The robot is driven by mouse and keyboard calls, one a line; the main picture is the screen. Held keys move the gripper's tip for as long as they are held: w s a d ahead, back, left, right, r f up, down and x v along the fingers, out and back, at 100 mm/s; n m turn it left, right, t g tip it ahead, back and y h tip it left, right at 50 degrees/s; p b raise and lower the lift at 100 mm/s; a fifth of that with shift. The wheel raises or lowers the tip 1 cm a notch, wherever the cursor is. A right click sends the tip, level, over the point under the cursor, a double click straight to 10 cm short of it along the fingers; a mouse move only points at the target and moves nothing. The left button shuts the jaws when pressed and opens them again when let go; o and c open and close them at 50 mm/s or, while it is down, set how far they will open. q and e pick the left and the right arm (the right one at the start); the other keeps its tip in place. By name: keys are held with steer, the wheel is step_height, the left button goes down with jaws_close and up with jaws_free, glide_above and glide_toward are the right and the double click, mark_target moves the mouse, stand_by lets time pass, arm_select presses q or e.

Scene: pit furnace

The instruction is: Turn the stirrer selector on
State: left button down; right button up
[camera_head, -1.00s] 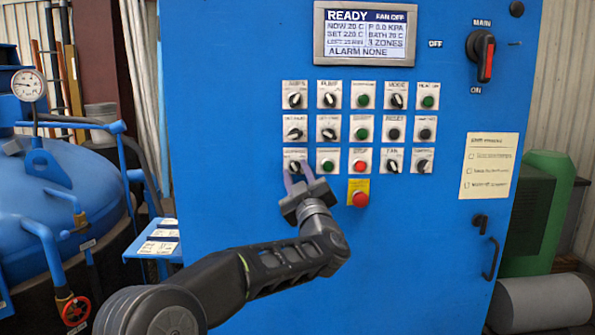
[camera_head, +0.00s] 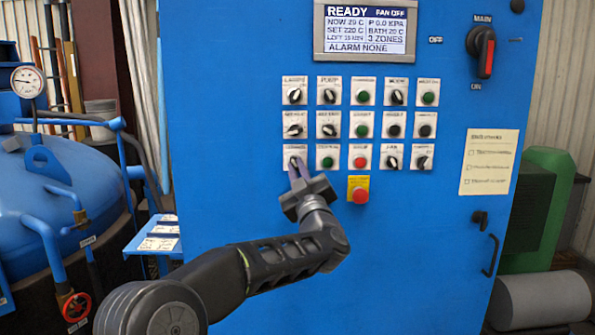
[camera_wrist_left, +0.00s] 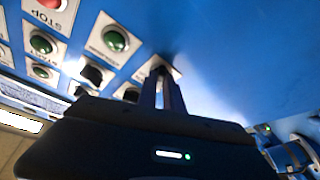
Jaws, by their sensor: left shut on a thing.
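The selector (camera_head: 295,161) is a black knob on a white plate at the left end of the bottom row; its label is too blurred to read surely. My left gripper (camera_head: 299,175) reaches up to it from below, its fingers closed together on the knob. In the left wrist view the fingers (camera_wrist_left: 161,92) meet at a plate by the panel's edge, and the knob is mostly hidden between them. My right gripper is in neither view.
The blue cabinet (camera_head: 400,250) carries rows of selectors and push buttons. A red emergency button (camera_head: 361,196) on a yellow plate sits just right of my gripper. A display (camera_head: 365,32) reads READY, fan off, alarm none. A main switch (camera_head: 485,53) is at upper right.

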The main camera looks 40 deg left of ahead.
arm_select(q)
steer(key=shift+m, duration=0.5)
steer(key=m+t+h+b, duration=0.1)
steer(key=m+t, duration=0.1)
steer(key=m, duration=0.1)
steer(key=shift+s+a+f+b, duration=0.1)
steer(key=shift+f+b, duration=0.05)
steer(key=shift+b, duration=0.15)
steer(key=m+t+h+b, duration=0.1)
steer(key=m, duration=0.3)
steer(key=shift+s+a, duration=0.1)
steer(key=m+h, duration=0.1)
steer(key=m, duration=0.1)
steer(key=m+t+h, duration=0.1)
steer(key=m, duration=0.1)
steer(key=shift+a+t+h+b, duration=0.1)
steer(key=shift+t+h+b, duration=0.2)
steer(key=shift+b, duration=0.05)
steer(key=m+h, duration=0.1)
steer(key=m, duration=0.1)
steer(key=m+h, duration=0.1)
steer(key=m, duration=0.2)
steer(key=shift+s+a+t+b, duration=0.1)
steer(key=shift+t+b, duration=0.2)
steer(key=shift+t, duration=0.1)
steer(key=shift+m+h, duration=0.3)
steer(key=shift+m, duration=0.1)
steer(key=c, duration=1.5)
jaws_free()
